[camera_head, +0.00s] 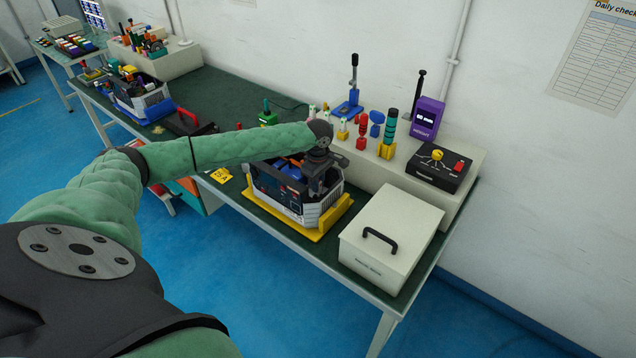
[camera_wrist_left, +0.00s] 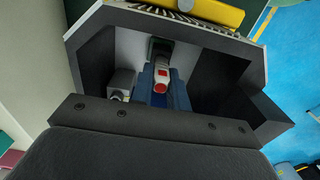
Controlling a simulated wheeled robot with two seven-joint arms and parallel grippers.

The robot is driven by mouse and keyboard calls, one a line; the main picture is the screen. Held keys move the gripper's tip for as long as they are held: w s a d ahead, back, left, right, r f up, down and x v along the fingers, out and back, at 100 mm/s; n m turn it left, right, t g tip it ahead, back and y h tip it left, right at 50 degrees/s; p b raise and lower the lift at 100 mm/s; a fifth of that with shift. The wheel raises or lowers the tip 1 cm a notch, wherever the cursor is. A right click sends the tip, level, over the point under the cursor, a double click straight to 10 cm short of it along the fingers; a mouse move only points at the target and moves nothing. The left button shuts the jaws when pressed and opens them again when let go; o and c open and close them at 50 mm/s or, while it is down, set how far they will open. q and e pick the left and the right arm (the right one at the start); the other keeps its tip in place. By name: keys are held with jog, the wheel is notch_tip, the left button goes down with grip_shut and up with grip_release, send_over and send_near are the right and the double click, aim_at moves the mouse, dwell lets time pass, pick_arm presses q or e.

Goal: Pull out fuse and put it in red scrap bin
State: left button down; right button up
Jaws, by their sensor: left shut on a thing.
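My left gripper (camera_head: 318,182) reaches down into the open-topped dark and white unit (camera_head: 327,202), which sits on a yellow base (camera_head: 345,208). In the left wrist view, a small pale piece with red marks, likely the fuse (camera_wrist_left: 160,76), stands among blue parts inside the unit. The left gripper is shut on it; the fingertips are hard to make out. Whether the fuse is still seated cannot be told. A black tray with red edges (camera_head: 182,124) lies farther left on the table; whether it is the scrap bin is unclear. My right gripper is not in view.
A cream box with a black handle (camera_head: 392,238) stands right of the unit. Behind it, a cream ledge (camera_head: 400,158) carries coloured pieces, a blue lever press (camera_head: 351,100), a purple meter (camera_head: 427,118) and a black control box (camera_head: 440,168). Another similar unit (camera_head: 145,100) stands at the far left.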

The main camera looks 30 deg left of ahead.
pick_arm(q)
jog(key=shift+r+p, duration=0.4)
jog(key=shift+p, duration=0.15)
dwell(0.8)
jog(key=shift+r+p, duration=1.4)
jog(key=shift+p, duration=0.5)
